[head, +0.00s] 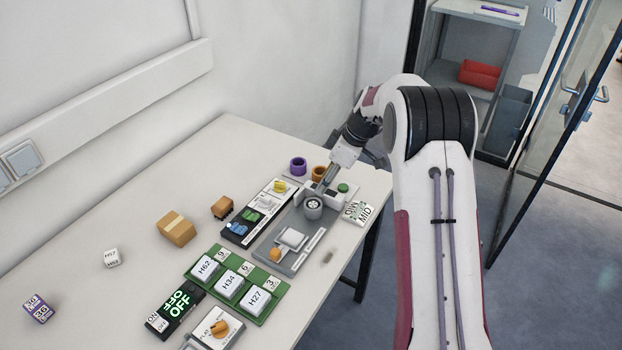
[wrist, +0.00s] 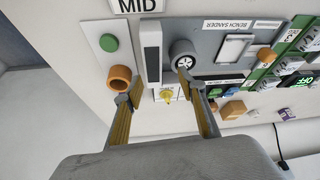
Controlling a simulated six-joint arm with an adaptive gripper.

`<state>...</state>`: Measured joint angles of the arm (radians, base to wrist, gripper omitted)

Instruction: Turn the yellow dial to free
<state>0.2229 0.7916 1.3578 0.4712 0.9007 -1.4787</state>
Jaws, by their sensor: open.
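The yellow dial (head: 280,186) sits on a small white panel at the far end of the dark tray in the head view. In the wrist view the yellow dial (wrist: 167,97) shows between my two fingers, a little beyond them. My gripper (wrist: 155,86) is open and empty, with its fingers spread to either side of the dial's line of sight. In the head view my gripper (head: 328,178) is over the bench sander area, to the right of the dial. The dial's markings are too small to read.
The bench sander (head: 313,209) with its wheel stands close by. An orange ring (wrist: 120,78) and a green button (wrist: 109,43) are near my left finger. A purple ring (head: 298,165) stands behind. Green board (head: 235,285) with labelled blocks lies in front.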

